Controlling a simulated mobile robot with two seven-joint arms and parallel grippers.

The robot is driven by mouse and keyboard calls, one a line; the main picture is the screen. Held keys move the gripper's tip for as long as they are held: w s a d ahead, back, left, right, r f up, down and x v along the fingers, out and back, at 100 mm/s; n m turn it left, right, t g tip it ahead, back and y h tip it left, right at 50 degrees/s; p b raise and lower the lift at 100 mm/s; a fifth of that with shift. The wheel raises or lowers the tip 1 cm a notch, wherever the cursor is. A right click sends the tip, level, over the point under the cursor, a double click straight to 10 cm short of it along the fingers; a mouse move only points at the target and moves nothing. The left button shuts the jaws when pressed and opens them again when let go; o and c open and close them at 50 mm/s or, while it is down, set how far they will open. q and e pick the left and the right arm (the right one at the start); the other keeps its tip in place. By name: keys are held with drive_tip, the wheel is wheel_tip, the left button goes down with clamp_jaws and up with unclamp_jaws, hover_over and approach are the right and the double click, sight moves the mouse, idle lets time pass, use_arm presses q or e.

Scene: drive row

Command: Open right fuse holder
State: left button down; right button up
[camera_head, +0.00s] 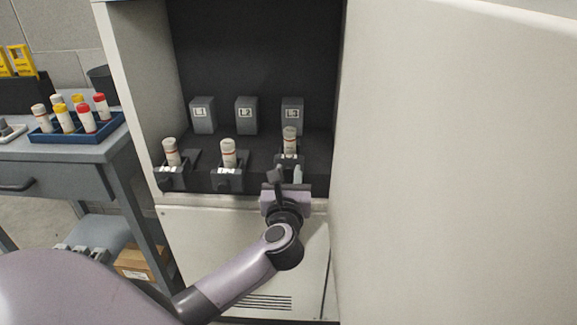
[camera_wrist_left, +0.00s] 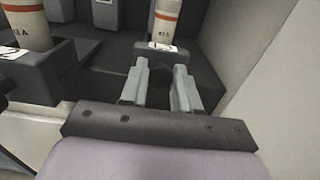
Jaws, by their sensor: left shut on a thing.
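The right fuse holder (camera_head: 291,160) is a dark grey block at the right of the row, in front of the L3 block. A pale fuse (camera_head: 289,140) with orange bands stands upright in it. In the left wrist view the fuse (camera_wrist_left: 166,18) rises behind a white label on the holder's front. My left gripper (camera_head: 284,176) reaches in from the front of the cabinet. In the left wrist view its two grey fingers (camera_wrist_left: 159,84) are shut on a dark part at the holder's front, mostly hidden between them. My right gripper is not in view.
Left (camera_head: 171,176) and middle (camera_head: 228,178) fuse holders, each with a fuse, stand to the left. Blocks L1, L2 and L3 (camera_head: 292,116) stand behind. The open cabinet door (camera_head: 450,170) fills the right side. A blue tray (camera_head: 88,136) of fuses sits on a bench at left.

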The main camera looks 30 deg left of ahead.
use_arm(q)
drive_tip(key=v, duration=0.6)
drive_tip(key=shift+p, duration=0.35)
drive_tip(key=shift+s+d, duration=0.1)
drive_tip(key=c, duration=0.8)
unclamp_jaws()
drive_tip(key=shift+v, duration=3.6)
drive_tip(key=shift+f, duration=0.1)
